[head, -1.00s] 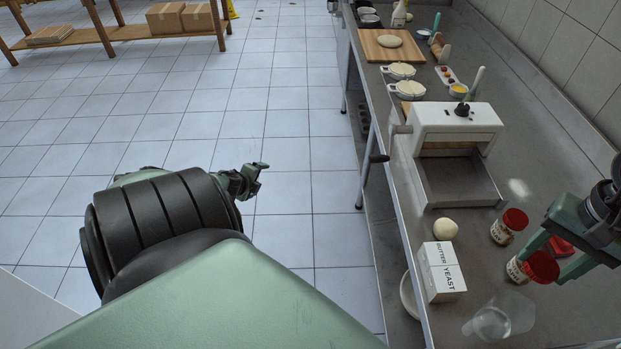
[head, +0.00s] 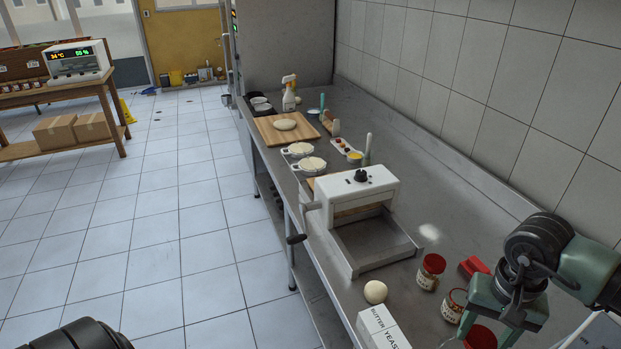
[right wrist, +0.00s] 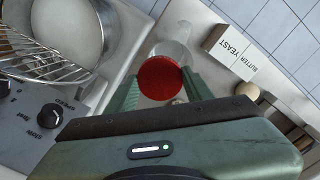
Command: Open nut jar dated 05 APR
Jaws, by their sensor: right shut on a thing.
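A nut jar (head: 430,272) with its red lid on stands on the steel counter. Nearer stands a second jar (head: 453,306) with a pale label; its top looks uncovered. The label dates are too small to read. My right gripper (head: 488,332) is shut on a round red lid (head: 480,338), apart from the second jar's mouth and toward the bottom of the head view. In the right wrist view the same lid (right wrist: 160,77) sits between the two green fingers; anything beneath it is hidden. My left gripper is out of view.
A red object (head: 473,267) lies beside the jars. A dough ball (head: 375,291), a white butter and yeast box (head: 383,328) and a white dough machine (head: 360,190) stand to the left. A clear vessel (right wrist: 172,50) and a bowl under a wire guard (right wrist: 62,38) show in the right wrist view.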

